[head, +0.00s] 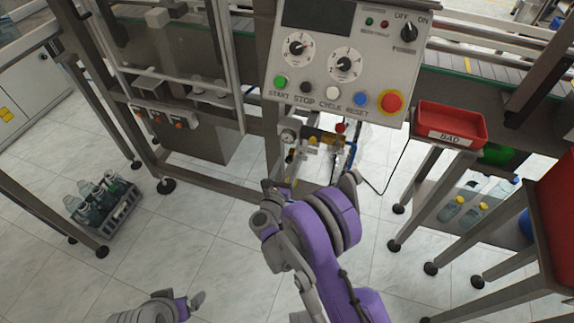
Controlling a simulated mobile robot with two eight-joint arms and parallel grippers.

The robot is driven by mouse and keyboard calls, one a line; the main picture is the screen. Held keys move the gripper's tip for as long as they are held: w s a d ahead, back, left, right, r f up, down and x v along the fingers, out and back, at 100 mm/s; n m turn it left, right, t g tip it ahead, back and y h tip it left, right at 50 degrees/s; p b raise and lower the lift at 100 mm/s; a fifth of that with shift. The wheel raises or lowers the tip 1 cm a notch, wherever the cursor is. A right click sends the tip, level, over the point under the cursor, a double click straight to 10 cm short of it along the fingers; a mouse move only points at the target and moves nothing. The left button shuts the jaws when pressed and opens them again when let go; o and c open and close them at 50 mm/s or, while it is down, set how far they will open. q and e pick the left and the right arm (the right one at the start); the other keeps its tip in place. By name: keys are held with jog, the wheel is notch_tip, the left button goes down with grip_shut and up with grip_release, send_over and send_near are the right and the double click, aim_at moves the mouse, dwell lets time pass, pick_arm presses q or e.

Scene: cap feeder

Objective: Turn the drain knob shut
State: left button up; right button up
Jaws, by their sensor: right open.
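The air unit (318,137) hangs under the control panel, with a round gauge (288,136) at its left, a brass-coloured body and a red knob (341,127) at its upper right. I cannot make out the drain knob for certain; the unit's lower part is small and partly behind my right gripper. My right gripper (309,182) is open, just below and in front of the unit. I see nothing held in it, and cannot tell whether it touches the unit. My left gripper (190,302) is low at the bottom left, away from the unit; its jaws are unclear.
The control panel (318,73) with dials and buttons overhangs the unit. A red BAD tray (451,123) stands to the right, above a shelf with bottles. A dark cable hangs right of the unit. A bottle crate (124,208) is on the floor at left. The middle floor is clear.

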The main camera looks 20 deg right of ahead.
grip_shut()
jog(key=shift+n, duration=0.3)
jog(key=n+b, duration=0.2)
jog(key=n, duration=0.1)
jog(key=shift+f, duration=0.1)
jog(key=n+b, duration=0.1)
jog(key=n, duration=0.3)
jog(key=shift+n, duration=0.4)
jog(key=n+b, duration=0.1)
jog(key=n, duration=0.3)
jog(key=shift+b, duration=0.35)
jog(key=shift+a+n+g+b, duration=0.1)
jog(key=shift+n+g+b, duration=0.25)
jog(key=shift+n, duration=2.25)
